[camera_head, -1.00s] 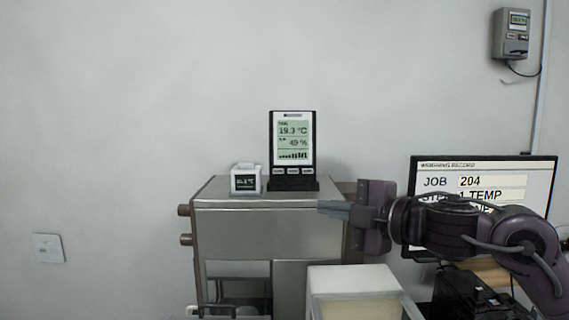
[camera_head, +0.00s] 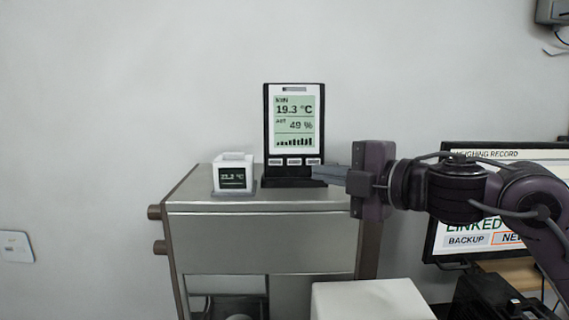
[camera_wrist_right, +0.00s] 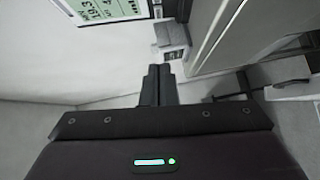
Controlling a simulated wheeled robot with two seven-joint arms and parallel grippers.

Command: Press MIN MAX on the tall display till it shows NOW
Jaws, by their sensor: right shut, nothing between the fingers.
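The tall display (camera_head: 294,120) stands upright on the metal cabinet, dark-framed with a pale screen. Its small top label looks like MIN, above 19.3 °C and 49 %. A row of three light buttons (camera_head: 294,162) runs below the screen; their lettering is too small to read. My right gripper (camera_head: 316,172) is shut and empty, its fingertips just below and beside the rightmost button; I cannot tell if they touch. My left gripper is not in view.
A small white cube-shaped display (camera_head: 233,172) stands left of the tall one on the metal cabinet (camera_head: 260,240). A monitor (camera_head: 480,236) is at the right behind my arm. A pale box (camera_head: 370,300) stands in front. A wall device (camera_head: 552,12) hangs upper right.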

